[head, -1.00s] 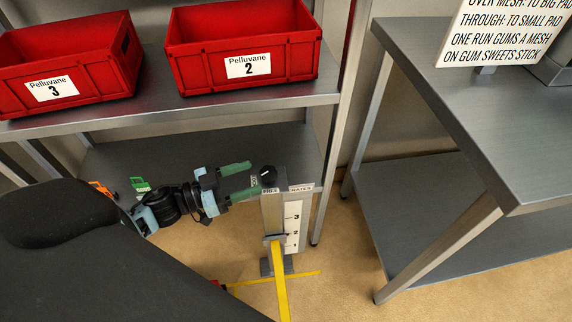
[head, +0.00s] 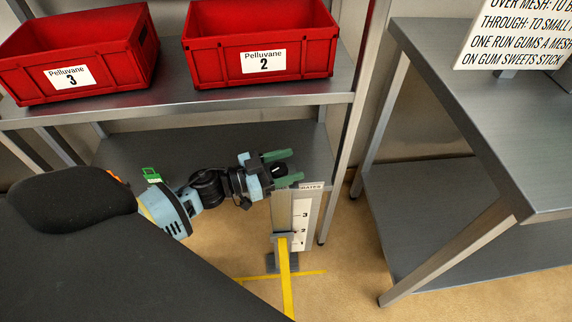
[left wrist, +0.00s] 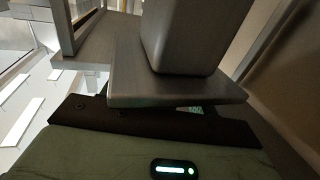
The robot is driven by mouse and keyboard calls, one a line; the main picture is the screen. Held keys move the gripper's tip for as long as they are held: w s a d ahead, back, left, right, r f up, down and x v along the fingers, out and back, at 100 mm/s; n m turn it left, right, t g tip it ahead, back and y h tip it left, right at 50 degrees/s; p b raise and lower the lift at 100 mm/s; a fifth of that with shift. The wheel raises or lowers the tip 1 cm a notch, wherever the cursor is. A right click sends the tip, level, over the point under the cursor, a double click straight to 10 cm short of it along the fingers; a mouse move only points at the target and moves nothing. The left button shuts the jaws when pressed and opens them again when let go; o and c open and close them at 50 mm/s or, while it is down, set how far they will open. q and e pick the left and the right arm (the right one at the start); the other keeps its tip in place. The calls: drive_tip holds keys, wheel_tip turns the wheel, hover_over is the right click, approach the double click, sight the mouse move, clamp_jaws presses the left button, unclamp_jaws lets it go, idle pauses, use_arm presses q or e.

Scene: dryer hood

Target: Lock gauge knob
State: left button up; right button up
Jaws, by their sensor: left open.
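The gauge is a grey post with a white scale plate (head: 303,217) marked 1, 2, 3, standing in front of the shelf in the head view. A small black knob (head: 279,170) sits at its top. My left gripper (head: 291,166) has two green fingers and comes in from the left. It is open, with one finger on either side of the knob; I cannot tell whether they touch it. The near finger and gripper hide the small labels beside the knob. The left wrist view shows a grey post and plate close up, but not the knob. My right gripper is out of view.
Red bins labelled Pelluvane 3 (head: 82,52) and Pelluvane 2 (head: 260,42) stand on the shelf (head: 200,107) above. A metal table (head: 490,115) with a sign (head: 520,35) stands at right. Yellow strips (head: 287,285) run on and below the gauge. Floor is clear between shelf and table.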

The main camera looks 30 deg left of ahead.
use_arm(q)
drive_tip(key=shift+c, duration=0.3)
drive_tip(key=c, duration=0.9)
drive_tip(key=shift+c, duration=0.2)
drive_tip(key=shift+m+g+h, duration=0.4)
drive_tip(key=shift+m+h, duration=0.1)
drive_tip(key=shift+m+g+h, duration=0.6)
drive_tip(key=shift+g+h, duration=0.1)
drive_tip(key=shift+s+d+f+m+g+h+b, duration=0.1)
drive_tip(key=shift+m+g+h+b, duration=0.2)
drive_tip(key=shift+m+g+h, duration=0.25)
drive_tip(key=shift+s+d+m+g+h+b, duration=0.1)
drive_tip(key=shift+m+g+h+b, duration=0.25)
drive_tip(key=shift+g, duration=0.3)
drive_tip(key=shift+m+g+h+b, duration=0.3)
drive_tip(key=shift+m+g+h, duration=0.15)
drive_tip(key=shift+g, duration=0.25)
drive_tip(key=shift+s+m+g+h+b, duration=0.15)
drive_tip(key=shift+m+g+h+b, duration=0.15)
drive_tip(key=shift+m+g, duration=0.35)
drive_tip(key=shift+g, duration=0.25)
